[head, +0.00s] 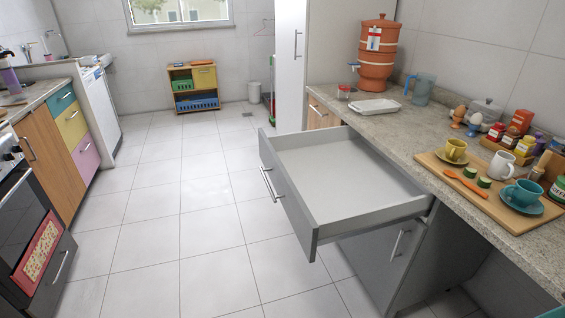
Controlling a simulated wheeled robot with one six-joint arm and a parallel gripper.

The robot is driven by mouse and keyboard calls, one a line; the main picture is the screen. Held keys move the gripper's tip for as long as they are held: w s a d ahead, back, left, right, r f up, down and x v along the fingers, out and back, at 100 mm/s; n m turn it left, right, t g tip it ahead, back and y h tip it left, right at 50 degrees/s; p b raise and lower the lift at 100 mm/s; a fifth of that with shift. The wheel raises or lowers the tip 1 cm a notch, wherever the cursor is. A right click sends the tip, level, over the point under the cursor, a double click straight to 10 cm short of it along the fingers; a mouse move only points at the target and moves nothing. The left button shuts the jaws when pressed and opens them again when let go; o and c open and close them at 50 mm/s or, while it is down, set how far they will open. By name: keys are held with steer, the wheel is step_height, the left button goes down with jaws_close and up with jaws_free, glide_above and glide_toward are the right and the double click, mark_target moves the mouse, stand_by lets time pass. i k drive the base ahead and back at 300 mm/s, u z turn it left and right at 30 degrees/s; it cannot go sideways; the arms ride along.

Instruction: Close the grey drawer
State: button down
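The grey drawer (337,176) is pulled far out from under the stone countertop on the right. Its inside is empty, and its grey front panel (285,196) with a metal bar handle (270,184) faces left over the floor. My gripper does not show in the head view, so I cannot see where it is relative to the drawer.
The countertop (410,133) holds a clay water filter (377,55), a jug and a wooden tray (490,190) with cups. A grey cabinet door with a handle (397,243) is below the drawer. The tiled floor (180,220) to the left is clear.

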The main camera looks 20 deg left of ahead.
mark_target(331, 185)
steer(key=u, duration=0.25)
steer(key=i, duration=0.75)
steer(key=u, duration=0.8)
steer(key=i, duration=0.4)
steer(key=u, duration=0.35)
